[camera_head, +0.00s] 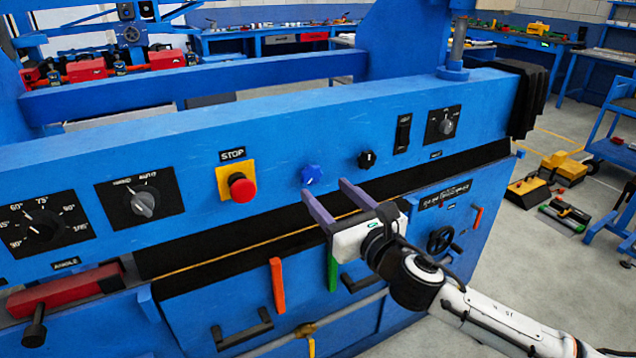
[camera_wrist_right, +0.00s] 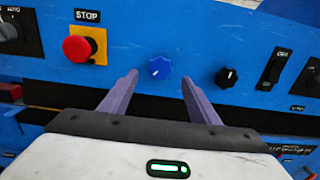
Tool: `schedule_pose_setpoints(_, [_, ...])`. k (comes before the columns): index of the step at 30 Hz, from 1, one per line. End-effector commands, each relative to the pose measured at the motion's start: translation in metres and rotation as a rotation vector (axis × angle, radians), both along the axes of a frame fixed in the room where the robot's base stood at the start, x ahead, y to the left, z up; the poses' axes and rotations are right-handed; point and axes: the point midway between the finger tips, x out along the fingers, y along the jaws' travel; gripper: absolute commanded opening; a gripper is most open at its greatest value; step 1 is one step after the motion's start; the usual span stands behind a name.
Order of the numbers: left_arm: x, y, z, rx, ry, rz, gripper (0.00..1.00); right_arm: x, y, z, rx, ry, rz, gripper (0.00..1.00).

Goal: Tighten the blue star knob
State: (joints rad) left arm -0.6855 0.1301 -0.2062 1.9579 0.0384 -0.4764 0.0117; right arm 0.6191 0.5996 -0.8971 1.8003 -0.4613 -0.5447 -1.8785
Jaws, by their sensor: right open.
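The blue star knob (camera_head: 312,174) sits on the blue machine panel (camera_head: 282,150), between the red stop button and a small black knob. In the right wrist view the blue star knob (camera_wrist_right: 159,68) shows ahead of the fingertips, between them and slightly beyond. My right gripper (camera_head: 325,192) is open and empty, with its two purple fingers pointing at the panel just below and right of the knob. In the right wrist view the fingers of my right gripper (camera_wrist_right: 159,75) stand apart, with nothing between them. My left gripper is not in view.
The red stop button (camera_head: 242,188) on a yellow plate is left of the knob. A black knob (camera_head: 367,159) and a black switch (camera_head: 402,133) are to its right. Orange (camera_head: 277,285) and green (camera_head: 332,272) handles stick up below the panel, near my right gripper.

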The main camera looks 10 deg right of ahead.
Motion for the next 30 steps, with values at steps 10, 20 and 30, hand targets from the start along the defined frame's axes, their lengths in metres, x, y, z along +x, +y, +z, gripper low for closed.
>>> schedule_pose_setpoints(10, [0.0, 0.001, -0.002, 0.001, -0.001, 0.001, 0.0, 0.044, 0.016, 0.0, 0.003, 0.001, 0.0, 0.56])
schedule_pose_setpoints(20, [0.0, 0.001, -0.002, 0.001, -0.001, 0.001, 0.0, 0.048, 0.018, 0.0, 0.003, 0.001, 0.0, 0.56])
schedule_pose_setpoints(30, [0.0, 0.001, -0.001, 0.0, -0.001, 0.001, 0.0, 0.048, 0.017, 0.0, 0.003, 0.002, 0.0, 0.16])
